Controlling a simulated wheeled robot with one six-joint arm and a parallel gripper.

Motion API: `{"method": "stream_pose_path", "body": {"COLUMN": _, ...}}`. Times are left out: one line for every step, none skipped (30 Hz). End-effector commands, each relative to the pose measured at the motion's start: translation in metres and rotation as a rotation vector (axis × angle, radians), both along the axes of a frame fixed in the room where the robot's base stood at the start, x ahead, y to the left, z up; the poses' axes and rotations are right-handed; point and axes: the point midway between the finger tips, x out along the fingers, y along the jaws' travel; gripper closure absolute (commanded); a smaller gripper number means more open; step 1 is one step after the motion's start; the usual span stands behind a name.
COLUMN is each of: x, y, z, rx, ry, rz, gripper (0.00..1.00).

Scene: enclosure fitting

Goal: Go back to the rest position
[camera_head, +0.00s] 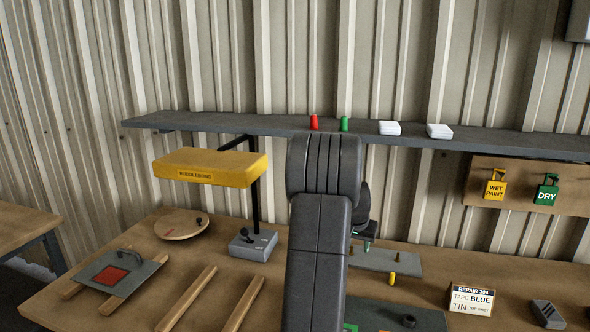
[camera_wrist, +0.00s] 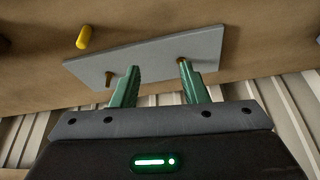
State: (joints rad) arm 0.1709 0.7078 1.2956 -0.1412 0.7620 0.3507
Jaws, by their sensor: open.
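My gripper (camera_wrist: 158,75) has two green fingers, spread apart with nothing between them. In the wrist view they point toward a grey plate (camera_wrist: 150,58) with two brownish pegs, one near each fingertip; I cannot tell whether the fingers touch the pegs. In the head view my arm fills the middle and hides most of the gripper, and the grey plate (camera_head: 400,262) shows to the right of it on the workbench (camera_head: 440,268).
A yellow cylinder (camera_wrist: 84,37) lies or stands beside the plate. A yellow lamp-like box labelled Bubblebond (camera_head: 211,168) overhangs the bench left of my arm. A shelf (camera_head: 230,123) runs along the corrugated wall. Wooden rails (camera_head: 187,300) and a repair card (camera_head: 471,300) are on the bench.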

Motion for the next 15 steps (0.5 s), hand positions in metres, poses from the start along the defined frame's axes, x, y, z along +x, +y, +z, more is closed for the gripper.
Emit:
{"method": "stream_pose_path", "body": {"x": -0.001, "y": 0.0, "z": -0.012, "rx": 0.001, "ry": 0.006, "rz": 0.001, "gripper": 0.6}}
{"method": "stream_pose_path", "body": {"x": -0.002, "y": 0.001, "z": -0.017, "rx": 0.0, "ry": 0.007, "rz": 0.001, "gripper": 0.6}}
{"method": "stream_pose_path", "body": {"x": -0.002, "y": 0.001, "z": -0.025, "rx": 0.001, "ry": 0.005, "rz": 0.001, "gripper": 0.6}}
{"method": "stream_pose_path", "body": {"x": -0.002, "y": 0.001, "z": -0.031, "rx": 0.0, "ry": 0.005, "rz": 0.002, "gripper": 0.6}}
{"method": "stream_pose_path", "body": {"x": -0.002, "y": 0.001, "z": -0.037, "rx": 0.0, "ry": 0.007, "rz": 0.002, "gripper": 0.6}}
{"method": "stream_pose_path", "body": {"x": -0.002, "y": 0.001, "z": -0.045, "rx": 0.001, "ry": 0.005, "rz": 0.001, "gripper": 0.6}}
{"method": "stream_pose_path", "body": {"x": -0.002, "y": 0.001, "z": -0.051, "rx": 0.001, "ry": 0.005, "rz": 0.001, "gripper": 0.6}}
{"method": "stream_pose_path", "body": {"x": -0.002, "y": 0.001, "z": -0.057, "rx": 0.001, "ry": 0.005, "rz": 0.001, "gripper": 0.6}}
{"method": "stream_pose_path", "body": {"x": -0.002, "y": 0.001, "z": -0.065, "rx": 0.001, "ry": 0.006, "rz": 0.001, "gripper": 0.6}}
{"method": "stream_pose_path", "body": {"x": -0.002, "y": 0.001, "z": -0.071, "rx": 0.001, "ry": 0.005, "rz": 0.001, "gripper": 0.6}}
{"method": "stream_pose_path", "body": {"x": -0.003, "y": 0.001, "z": -0.077, "rx": 0.001, "ry": 0.006, "rz": 0.002, "gripper": 0.6}}
{"method": "stream_pose_path", "body": {"x": -0.002, "y": 0.001, "z": -0.084, "rx": 0.001, "ry": 0.005, "rz": 0.001, "gripper": 0.6}}
{"method": "stream_pose_path", "body": {"x": -0.002, "y": 0.001, "z": -0.083, "rx": -0.001, "ry": 0.0, "rz": 0.002, "gripper": 0.6}}
{"method": "stream_pose_path", "body": {"x": -0.003, "y": 0.002, "z": -0.076, "rx": -0.002, "ry": -0.005, "rz": 0.001, "gripper": 0.6}}
{"method": "stream_pose_path", "body": {"x": -0.005, "y": 0.003, "z": -0.071, "rx": -0.002, "ry": -0.005, "rz": 0.001, "gripper": 0.6}}
